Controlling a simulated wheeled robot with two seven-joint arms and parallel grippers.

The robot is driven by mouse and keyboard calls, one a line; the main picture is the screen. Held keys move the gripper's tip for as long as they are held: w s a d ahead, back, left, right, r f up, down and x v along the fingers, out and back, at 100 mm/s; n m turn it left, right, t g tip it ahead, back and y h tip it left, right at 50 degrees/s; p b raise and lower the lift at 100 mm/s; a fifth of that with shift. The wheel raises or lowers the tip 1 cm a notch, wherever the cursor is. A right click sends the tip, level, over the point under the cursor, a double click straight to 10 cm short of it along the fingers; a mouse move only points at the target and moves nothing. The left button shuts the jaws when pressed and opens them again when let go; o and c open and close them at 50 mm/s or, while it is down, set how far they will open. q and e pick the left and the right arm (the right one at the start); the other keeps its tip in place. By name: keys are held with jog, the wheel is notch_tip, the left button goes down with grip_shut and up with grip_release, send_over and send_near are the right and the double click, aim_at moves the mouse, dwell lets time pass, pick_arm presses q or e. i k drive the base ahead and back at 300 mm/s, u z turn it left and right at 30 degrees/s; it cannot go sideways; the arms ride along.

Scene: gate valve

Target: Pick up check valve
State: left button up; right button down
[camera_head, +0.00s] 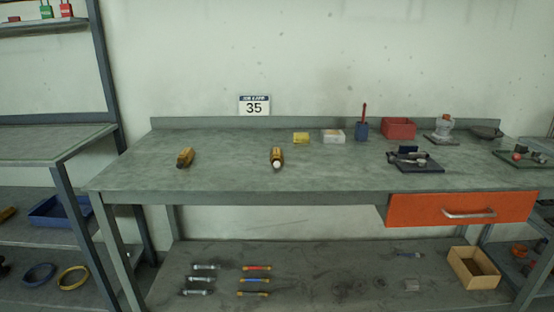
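Two small yellow-brown fittings lie on the green workbench (230,150). The left fitting (185,157) lies near the bench's left end. The middle fitting (277,155) has a pale round end facing me. On the right, a dark mat (428,167) carries several small grey and black metal parts (408,157). I cannot tell for sure which of these is the check valve. Neither of my grippers is in view.
An orange drawer (460,210) is shut. The lower shelf (330,275) holds several small tools and a wooden box (474,268).

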aim_at(276, 154)
jog(key=z, duration=1.15)
jog(key=i, duration=1.55)
jog(key=u, duration=0.75)
